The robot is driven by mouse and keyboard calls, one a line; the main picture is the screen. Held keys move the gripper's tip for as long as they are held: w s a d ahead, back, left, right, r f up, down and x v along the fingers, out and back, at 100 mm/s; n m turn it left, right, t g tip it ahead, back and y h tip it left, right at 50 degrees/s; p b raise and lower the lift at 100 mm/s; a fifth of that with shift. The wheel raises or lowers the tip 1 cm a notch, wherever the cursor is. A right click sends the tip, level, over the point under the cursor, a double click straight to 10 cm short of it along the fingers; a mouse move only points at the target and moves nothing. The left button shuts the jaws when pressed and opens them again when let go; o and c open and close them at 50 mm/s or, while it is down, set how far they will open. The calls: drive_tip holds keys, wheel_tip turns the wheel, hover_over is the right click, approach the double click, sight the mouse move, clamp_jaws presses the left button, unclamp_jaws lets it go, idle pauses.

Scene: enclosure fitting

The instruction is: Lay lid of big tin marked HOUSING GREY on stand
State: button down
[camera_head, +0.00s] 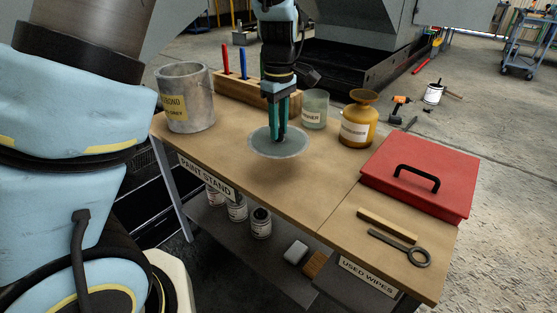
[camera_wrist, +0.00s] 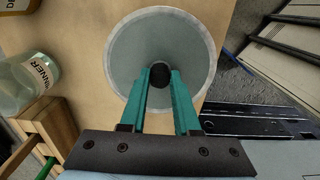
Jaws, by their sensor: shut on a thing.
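The lid is a round grey disc (camera_head: 279,143) with a dark knob at its centre, which shows in the wrist view (camera_wrist: 160,76). My gripper (camera_head: 280,130) is shut on the knob and holds the lid level over the stand's top, with a shadow beneath it; the gap is hard to judge. In the wrist view the teal fingers (camera_wrist: 160,85) close on the knob. The stand (camera_head: 250,185) is a wooden-topped table marked PAINT STAND.
Behind are a wooden block (camera_head: 232,88) with coloured handles, a glass THINNER jar (camera_head: 314,110) and an amber bottle (camera_head: 358,120). A red box (camera_head: 418,178), a wooden stick (camera_head: 387,225) and a ring-ended tool (camera_head: 400,247) occupy the right. The front middle top is clear.

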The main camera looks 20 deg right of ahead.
sight(278, 142)
drive_tip(key=shift+f, duration=3.5)
drive_tip(key=shift+f, duration=0.15)
drive_tip(key=c, duration=0.6)
unclamp_jaws()
drive_tip(key=shift+c, duration=0.2)
